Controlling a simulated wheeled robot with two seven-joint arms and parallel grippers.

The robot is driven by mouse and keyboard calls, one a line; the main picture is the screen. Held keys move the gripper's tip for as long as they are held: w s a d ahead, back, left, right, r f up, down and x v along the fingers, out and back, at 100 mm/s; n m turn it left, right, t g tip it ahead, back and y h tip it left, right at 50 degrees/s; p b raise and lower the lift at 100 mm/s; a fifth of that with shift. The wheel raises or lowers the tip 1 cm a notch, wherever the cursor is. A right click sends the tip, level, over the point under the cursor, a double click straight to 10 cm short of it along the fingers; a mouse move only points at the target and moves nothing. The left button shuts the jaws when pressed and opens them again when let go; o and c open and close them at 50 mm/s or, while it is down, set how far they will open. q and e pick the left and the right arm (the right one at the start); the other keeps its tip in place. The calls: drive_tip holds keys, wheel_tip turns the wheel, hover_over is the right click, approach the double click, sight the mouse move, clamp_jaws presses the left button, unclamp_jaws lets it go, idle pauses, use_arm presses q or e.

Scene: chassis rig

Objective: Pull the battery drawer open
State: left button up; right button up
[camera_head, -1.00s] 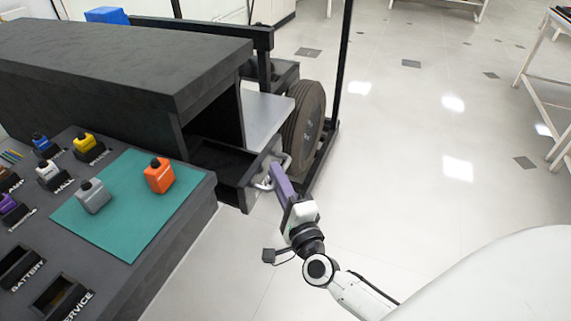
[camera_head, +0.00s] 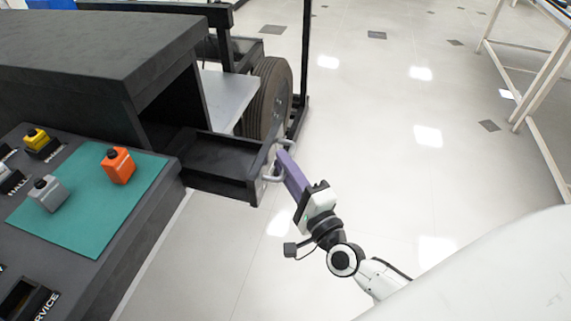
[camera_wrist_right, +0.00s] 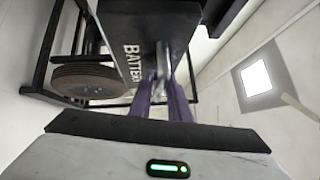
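The black battery drawer (camera_head: 222,188) sticks out of the dark cabinet's open bay, its empty-looking inside partly visible. Its front carries a "BATTERY" label (camera_wrist_right: 135,62) in the right wrist view. A grey metal handle (camera_head: 269,177) is on the drawer front. My right gripper (camera_head: 283,163) has its purple fingers at the handle. In the right wrist view the fingers (camera_wrist_right: 160,92) lie on both sides of the handle bar and appear shut on it; the exact contact is partly hidden. My left gripper is not in view.
The dark cabinet (camera_head: 90,50) stands at left. A console with a teal mat (camera_head: 95,215) holds an orange block (camera_head: 118,166) and a grey block (camera_head: 48,193). A wheel (camera_head: 268,98) and black frame stand behind the drawer.

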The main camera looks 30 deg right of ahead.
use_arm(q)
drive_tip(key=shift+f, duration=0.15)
use_arm(e)
drive_tip(key=s+f, duration=0.1)
drive_tip(key=s, duration=0.9)
drive_tip(key=shift+s+f, duration=0.15)
drive_tip(key=shift+f, duration=0.05)
